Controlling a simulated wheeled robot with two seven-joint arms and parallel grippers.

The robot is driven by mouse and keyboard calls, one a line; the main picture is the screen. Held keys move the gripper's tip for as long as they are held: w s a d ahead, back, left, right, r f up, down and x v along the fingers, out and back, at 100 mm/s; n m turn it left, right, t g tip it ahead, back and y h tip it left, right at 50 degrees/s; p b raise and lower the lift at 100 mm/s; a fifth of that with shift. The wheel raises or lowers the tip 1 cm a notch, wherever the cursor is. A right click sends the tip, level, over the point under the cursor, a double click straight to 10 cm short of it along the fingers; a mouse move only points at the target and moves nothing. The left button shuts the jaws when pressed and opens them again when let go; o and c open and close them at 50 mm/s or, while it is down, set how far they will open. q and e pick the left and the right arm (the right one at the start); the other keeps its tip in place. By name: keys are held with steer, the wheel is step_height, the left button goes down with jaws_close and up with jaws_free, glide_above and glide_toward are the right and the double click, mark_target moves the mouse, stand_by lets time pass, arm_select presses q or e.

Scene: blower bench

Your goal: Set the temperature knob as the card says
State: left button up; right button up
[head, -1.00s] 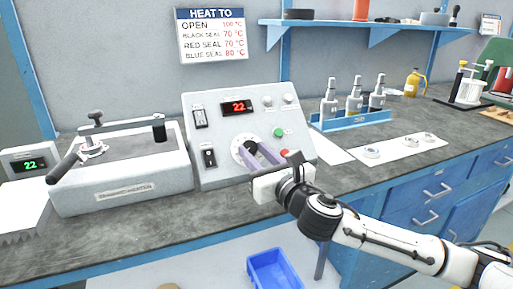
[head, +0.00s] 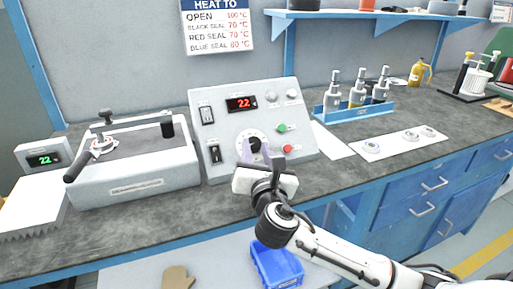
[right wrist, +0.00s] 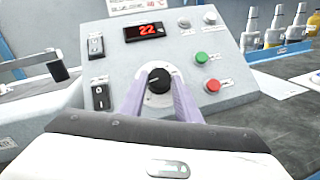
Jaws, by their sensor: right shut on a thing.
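The temperature knob (head: 254,144) is a black knob on a white dial on the front of a grey control box (head: 302,116). In the right wrist view the black knob (right wrist: 159,80) sits between my finger tips. My right gripper (head: 255,150), with purple fingers, is shut on the knob from the front. The red display (head: 241,103) above it reads 22. My left gripper is not in view.
Two rocker switches (head: 207,115), a green button (head: 281,128) and a red button (head: 287,148) sit near the knob. A grey heater unit (head: 135,185) stands left. Small ringed pieces lie on a white sheet (head: 392,148) at right. A blue bin (head: 277,265) is below.

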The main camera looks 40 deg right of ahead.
steer(key=o, duration=1.1)
steer(key=shift+c, duration=0.2)
steer(key=shift+s, duration=0.1)
steer(key=p+v, duration=0.1)
steer(key=v, duration=0.9)
steer(key=shift+a, duration=0.15)
